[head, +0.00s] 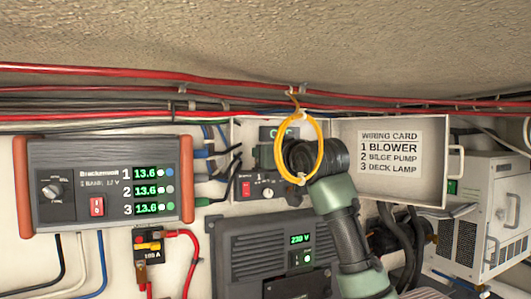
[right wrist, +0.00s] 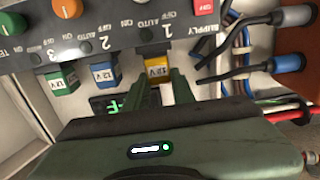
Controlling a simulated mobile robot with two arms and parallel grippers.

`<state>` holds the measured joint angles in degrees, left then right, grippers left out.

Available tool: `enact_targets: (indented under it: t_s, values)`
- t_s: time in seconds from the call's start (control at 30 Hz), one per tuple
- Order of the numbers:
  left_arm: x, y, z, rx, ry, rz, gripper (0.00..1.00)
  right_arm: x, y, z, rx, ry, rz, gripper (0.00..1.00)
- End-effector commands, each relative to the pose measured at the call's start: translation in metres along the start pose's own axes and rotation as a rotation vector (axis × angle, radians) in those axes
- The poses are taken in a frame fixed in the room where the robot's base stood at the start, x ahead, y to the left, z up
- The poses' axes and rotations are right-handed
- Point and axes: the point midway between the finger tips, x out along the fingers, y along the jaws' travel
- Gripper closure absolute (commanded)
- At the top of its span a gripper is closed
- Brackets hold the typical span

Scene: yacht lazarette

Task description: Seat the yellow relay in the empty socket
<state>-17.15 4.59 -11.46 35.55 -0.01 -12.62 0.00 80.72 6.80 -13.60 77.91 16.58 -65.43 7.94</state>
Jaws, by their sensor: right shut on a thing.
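In the right wrist view the yellow relay (right wrist: 153,71), marked 12 V, is between the fingers of my right gripper (right wrist: 160,78), which is shut on it. It is at the switch panel's edge, by the number 1. A blue relay (right wrist: 103,75) and a green relay (right wrist: 64,82) sit in a row to its left, by numbers 2 and 3. The socket's opening is hidden, and I cannot tell whether the yellow relay is in it or just before it. In the head view my right wrist covers the gripper and relay at the open box (head: 240,128). My left gripper is out of view.
A yellow cable loop (head: 322,150) hangs in front of my right wrist. The box's open door (head: 436,165) carries a wiring card (head: 390,152). A battery monitor (head: 105,185) is at left, and a 230 V unit (head: 250,255) is below. Cable plugs (right wrist: 285,64) crowd the panel's side.

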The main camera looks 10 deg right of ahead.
Motion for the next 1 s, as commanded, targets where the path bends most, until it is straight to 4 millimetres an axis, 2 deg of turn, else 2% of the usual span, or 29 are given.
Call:
enact_targets:
  t_s: [0.2, 0.23, 0.3, 0.67, 0.77, 1.0]
  values:
    - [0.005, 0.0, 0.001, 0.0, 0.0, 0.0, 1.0, 0.0, 0.0, 0.006, 0.0, 0.001, 0.0, 1.0]
    - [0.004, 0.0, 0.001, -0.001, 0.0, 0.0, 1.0, 0.0, 0.0, 0.005, 0.0, 0.001, 0.0, 0.67]
    - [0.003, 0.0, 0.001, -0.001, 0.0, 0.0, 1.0, 0.0, 0.0, 0.005, 0.0, 0.001, 0.0, 0.5]
    - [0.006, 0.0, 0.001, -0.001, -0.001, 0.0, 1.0, -0.003, 0.0, 0.006, 0.0, 0.002, 0.0, 0.5]
    - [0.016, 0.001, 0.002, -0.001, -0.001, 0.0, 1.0, -0.014, 0.0, 0.007, 0.0, 0.004, 0.0, 0.5]
    - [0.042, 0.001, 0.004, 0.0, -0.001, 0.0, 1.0, -0.055, 0.0, 0.009, -0.001, 0.005, 0.001, 0.5]
